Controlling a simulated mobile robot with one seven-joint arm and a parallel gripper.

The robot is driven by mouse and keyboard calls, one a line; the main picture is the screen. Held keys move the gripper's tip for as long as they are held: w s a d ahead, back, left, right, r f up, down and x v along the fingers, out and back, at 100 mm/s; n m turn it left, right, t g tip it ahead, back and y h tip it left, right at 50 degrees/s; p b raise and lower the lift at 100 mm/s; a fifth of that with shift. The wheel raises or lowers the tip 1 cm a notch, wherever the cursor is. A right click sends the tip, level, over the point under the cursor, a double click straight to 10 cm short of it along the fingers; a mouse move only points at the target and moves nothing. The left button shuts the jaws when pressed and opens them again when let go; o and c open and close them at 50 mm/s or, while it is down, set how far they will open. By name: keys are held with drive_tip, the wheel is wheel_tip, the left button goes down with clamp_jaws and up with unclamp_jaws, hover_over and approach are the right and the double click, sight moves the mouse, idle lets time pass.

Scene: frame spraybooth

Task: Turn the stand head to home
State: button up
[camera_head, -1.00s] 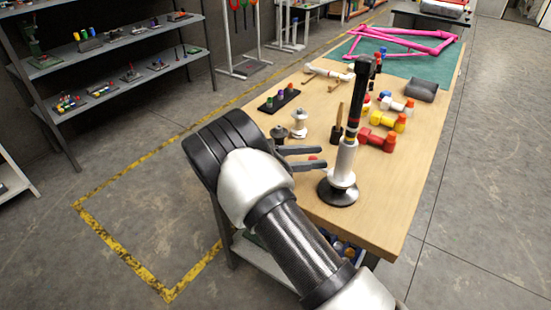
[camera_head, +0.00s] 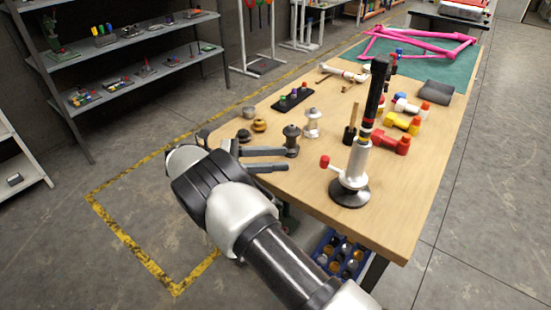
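The stand (camera_head: 357,160) stands upright near the front edge of the wooden bench, with a round black base, a silver lower column and a black upper part with a yellow band. A short lever with a red knob (camera_head: 324,162) sticks out to the left low on the stand. The dark head (camera_head: 381,66) at the top is small, and its exact turn angle is hard to read. My gripper (camera_head: 286,160) is left of the stand over the bench's left edge. Its two grey fingers are apart with nothing between them, pointing right, clear of the red knob.
Dark and silver fittings (camera_head: 291,138) stand just beyond my fingers. A black holder (camera_head: 350,134), red and yellow clamp parts (camera_head: 391,142) and a dark block (camera_head: 436,92) lie behind the stand. A pink frame (camera_head: 420,42) is at the far end. The bench's front right is bare.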

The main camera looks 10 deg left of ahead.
drive_tip(key=shift+w+d+r, duration=0.1)
drive_tip(key=shift+d+r, duration=0.1)
drive_tip(key=c, duration=0.4)
drive_tip(key=d+p, duration=0.1)
drive_tip(key=w+d+r+n+y+p, duration=0.1)
drive_tip(key=d+r+y+p, duration=0.1)
drive_tip(key=shift+w+d+n, duration=0.3)
drive_tip(key=shift+w+n, duration=0.1)
clamp_jaws()
drive_tip(key=s+d+r+n+y+p, duration=0.2)
drive_tip(key=s+r+n+y+p, duration=0.4)
drive_tip(key=s+r+y+p, duration=0.5)
drive_tip(key=w+f+b, duration=0.1)
drive_tip(key=f, duration=0.2)
drive_tip(key=w+d+f+y, duration=0.1)
drive_tip(key=w+f, duration=0.1)
drive_tip(key=f, duration=0.2)
drive_tip(key=w+d+f+y+b, duration=0.1)
drive_tip(key=w+f, duration=0.1)
drive_tip(key=f, duration=0.2)
drive_tip(key=shift+w+f+b, duration=0.1)
drive_tip(key=shift+f+b, duration=0.15)
drive_tip(key=shift+b, duration=0.05)
drive_tip(key=shift+w+d+p, duration=0.25)
drive_tip(key=shift+w+d, duration=0.4)
drive_tip(key=shift+w, duration=0.2)
drive_tip(key=shift+w+d+p, duration=0.2)
drive_tip(key=shift+w+d, duration=0.4)
drive_tip(key=shift+w, duration=0.25)
drive_tip(key=shift+w, duration=0.1)
